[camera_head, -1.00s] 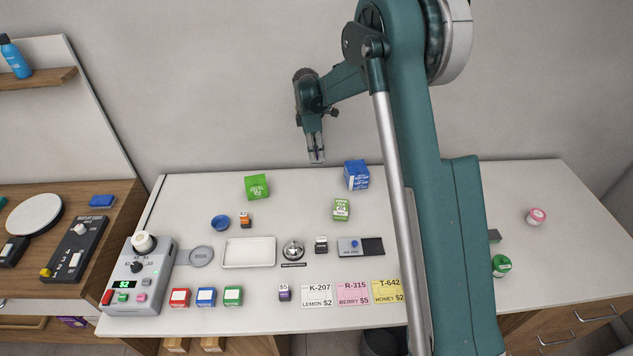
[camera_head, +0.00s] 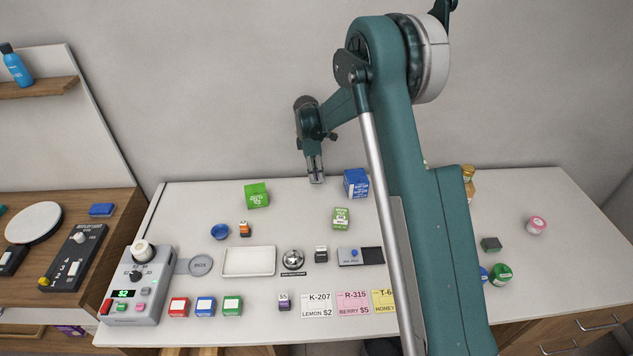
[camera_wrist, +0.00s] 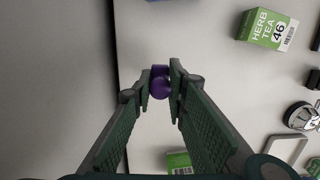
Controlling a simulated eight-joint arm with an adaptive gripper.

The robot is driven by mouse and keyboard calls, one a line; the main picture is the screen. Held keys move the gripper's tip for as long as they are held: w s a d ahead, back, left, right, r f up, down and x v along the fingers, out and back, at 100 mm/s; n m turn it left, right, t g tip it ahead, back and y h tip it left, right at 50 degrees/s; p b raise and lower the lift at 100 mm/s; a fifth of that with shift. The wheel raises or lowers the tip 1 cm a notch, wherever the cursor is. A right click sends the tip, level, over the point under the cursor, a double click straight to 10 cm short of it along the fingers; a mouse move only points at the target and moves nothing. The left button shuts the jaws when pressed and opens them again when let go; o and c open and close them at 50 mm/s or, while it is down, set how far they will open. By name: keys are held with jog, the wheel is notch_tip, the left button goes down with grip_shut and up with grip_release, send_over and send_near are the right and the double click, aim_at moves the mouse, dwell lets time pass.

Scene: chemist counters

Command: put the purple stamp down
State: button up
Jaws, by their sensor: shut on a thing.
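My gripper (camera_head: 316,180) hangs at the back edge of the white counter (camera_head: 300,206), between a green box and a blue box. In the wrist view its two fingertips (camera_wrist: 160,84) are closed on a small purple thing with a rounded knob, which I take for the purple stamp (camera_wrist: 160,88). The fingers hide part of it, and I cannot tell how high it is above the counter.
The green box (camera_head: 256,195) and blue box (camera_head: 356,183) flank my gripper. A herb tea box (camera_head: 341,217), bell (camera_head: 293,259), white tray (camera_head: 249,261), blue bowl (camera_head: 220,231) and black stamp-like block (camera_head: 321,254) stand nearer the front. Bare counter lies between the two flanking boxes.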

jog(key=shift+f, duration=0.1)
jog(key=shift+f, duration=1.8)
jog(key=shift+f, duration=0.1)
jog(key=o, duration=0.8)
jog(key=shift+o, duration=0.2)
jog(key=r, duration=0.4)
jog(key=a+r, duration=0.1)
jog(key=r, duration=0.7)
jog(key=shift+w+a+r, duration=0.1)
jog(key=shift+a, duration=0.1)
